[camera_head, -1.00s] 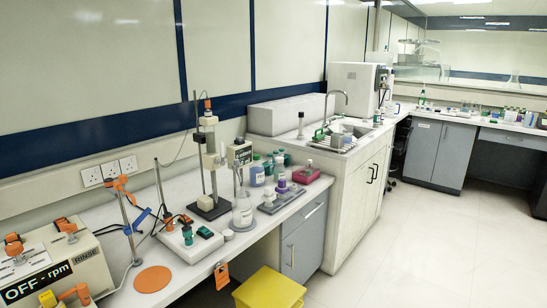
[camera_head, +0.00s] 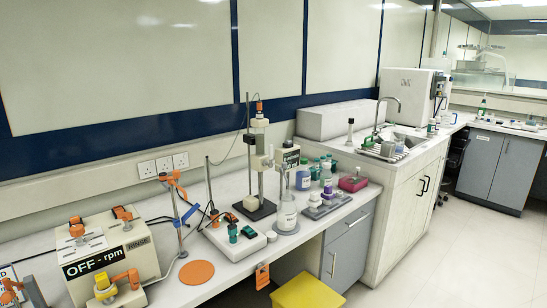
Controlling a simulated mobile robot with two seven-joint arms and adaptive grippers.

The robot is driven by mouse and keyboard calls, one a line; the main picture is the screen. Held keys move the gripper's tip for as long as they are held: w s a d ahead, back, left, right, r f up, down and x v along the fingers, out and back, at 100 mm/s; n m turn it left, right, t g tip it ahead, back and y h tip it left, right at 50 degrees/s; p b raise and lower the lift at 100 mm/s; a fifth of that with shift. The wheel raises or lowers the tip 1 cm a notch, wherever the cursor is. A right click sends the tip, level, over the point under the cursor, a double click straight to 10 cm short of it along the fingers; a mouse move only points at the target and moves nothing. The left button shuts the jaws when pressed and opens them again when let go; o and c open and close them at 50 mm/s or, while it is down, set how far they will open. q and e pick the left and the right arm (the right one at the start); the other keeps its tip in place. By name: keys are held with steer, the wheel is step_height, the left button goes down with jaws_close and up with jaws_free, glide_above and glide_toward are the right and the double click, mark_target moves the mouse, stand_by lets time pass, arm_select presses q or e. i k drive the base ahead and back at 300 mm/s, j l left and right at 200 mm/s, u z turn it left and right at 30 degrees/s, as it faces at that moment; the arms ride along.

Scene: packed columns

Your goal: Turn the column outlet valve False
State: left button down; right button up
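A tall lab stand (camera_head: 249,150) with a dark square base (camera_head: 254,209) stands on the white bench against the wall. It carries a slim upright assembly with pale blocks (camera_head: 259,158) and an orange top. This may be the column, but I cannot be sure. An outlet valve is too small to tell apart at this distance. A shorter stand with an orange clamp (camera_head: 174,180) and blue parts stands to its left. Neither of my grippers is in view.
A beige machine (camera_head: 110,259) reading "OFF - rpm" and "RINSE" fills the lower left. An orange disc (camera_head: 197,272), bottles (camera_head: 303,178) and a magenta box (camera_head: 353,183) sit on the bench. A yellow bin (camera_head: 307,291) stands below. The floor (camera_head: 455,245) at right is clear.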

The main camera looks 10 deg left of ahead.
mark_target(271, 165)
steer(key=i+l+u, duration=0.25)
steer(key=i+l, duration=0.7)
